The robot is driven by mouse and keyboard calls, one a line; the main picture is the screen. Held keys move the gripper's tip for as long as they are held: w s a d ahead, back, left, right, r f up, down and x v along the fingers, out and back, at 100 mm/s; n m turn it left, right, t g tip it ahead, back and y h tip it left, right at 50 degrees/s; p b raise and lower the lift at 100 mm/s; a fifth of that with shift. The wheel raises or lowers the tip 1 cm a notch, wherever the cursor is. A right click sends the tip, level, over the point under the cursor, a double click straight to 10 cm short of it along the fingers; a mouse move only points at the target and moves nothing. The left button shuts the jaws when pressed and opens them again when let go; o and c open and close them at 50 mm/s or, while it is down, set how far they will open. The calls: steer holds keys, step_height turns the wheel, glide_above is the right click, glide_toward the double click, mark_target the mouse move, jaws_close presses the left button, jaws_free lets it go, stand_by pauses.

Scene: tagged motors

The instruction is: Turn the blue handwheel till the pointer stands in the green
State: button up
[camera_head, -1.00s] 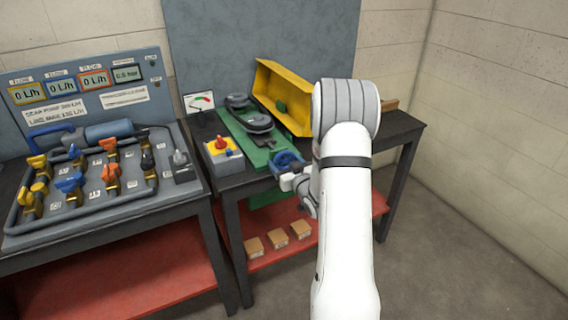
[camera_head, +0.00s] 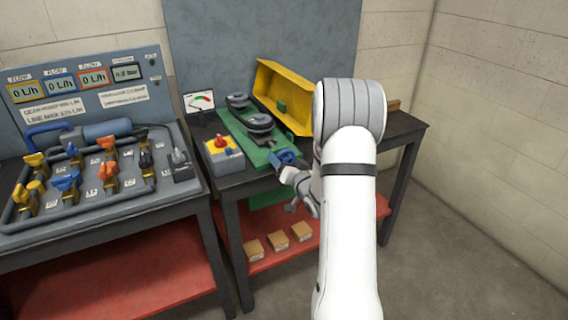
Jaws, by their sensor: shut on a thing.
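The blue handwheel (camera_head: 284,158) is at the front end of a green machine base (camera_head: 259,151) on the right table. My gripper (camera_head: 289,166) is at its front right rim and is shut on it. The fingertips are small in view and partly hidden against the wheel. My white arm covers the area right of the wheel. The gauge (camera_head: 201,101) stands at the back left of the table, with a white face and green and red marks. Its pointer is too small to read surely.
Two dark pulleys (camera_head: 260,122) sit on the green base. A yellow guard (camera_head: 283,97) stands open behind them. A control box (camera_head: 223,154) with a red knob is left of the wheel. A panel with several valves (camera_head: 85,180) fills the left table. Boxes (camera_head: 277,243) lie on the red shelf below.

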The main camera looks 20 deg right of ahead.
stand_by(0.4)
steer(key=o, duration=1)
steer(key=s, duration=0.8)
steer(key=shift+d, duration=0.1)
steer(key=shift+w, duration=0.1)
